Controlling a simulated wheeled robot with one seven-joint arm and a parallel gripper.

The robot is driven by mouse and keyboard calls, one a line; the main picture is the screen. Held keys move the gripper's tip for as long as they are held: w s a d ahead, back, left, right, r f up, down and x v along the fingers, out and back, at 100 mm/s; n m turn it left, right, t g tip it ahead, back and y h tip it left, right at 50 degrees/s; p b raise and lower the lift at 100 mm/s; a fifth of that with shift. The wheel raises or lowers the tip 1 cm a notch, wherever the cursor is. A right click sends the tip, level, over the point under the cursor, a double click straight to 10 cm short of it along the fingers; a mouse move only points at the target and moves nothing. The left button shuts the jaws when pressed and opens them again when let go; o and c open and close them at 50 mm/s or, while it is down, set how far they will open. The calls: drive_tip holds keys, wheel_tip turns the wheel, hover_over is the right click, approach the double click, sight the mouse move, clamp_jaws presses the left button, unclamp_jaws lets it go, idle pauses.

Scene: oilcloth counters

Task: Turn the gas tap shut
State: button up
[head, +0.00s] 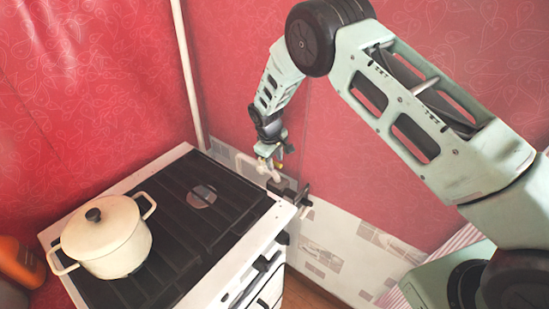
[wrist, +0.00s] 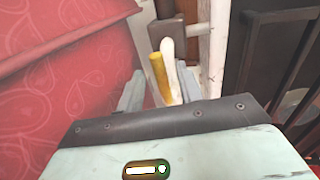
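The gas tap's yellow handle (wrist: 160,76) shows in the wrist view, beside a pale pipe (wrist: 170,62). My gripper (wrist: 160,88) is open. Its two grey fingers stand on either side of the handle, with a visible gap to each. The handle's lower end is hidden behind the gripper's body. The tap is small there and mostly hidden by the gripper.
A white stove (head: 251,255) with black grates stands below. A cream lidded pot (head: 107,242) is on its left front part. An orange object (head: 20,261) stands left of the stove. The red wall (head: 345,150) is close behind the gripper.

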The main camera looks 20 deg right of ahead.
clamp_jaws()
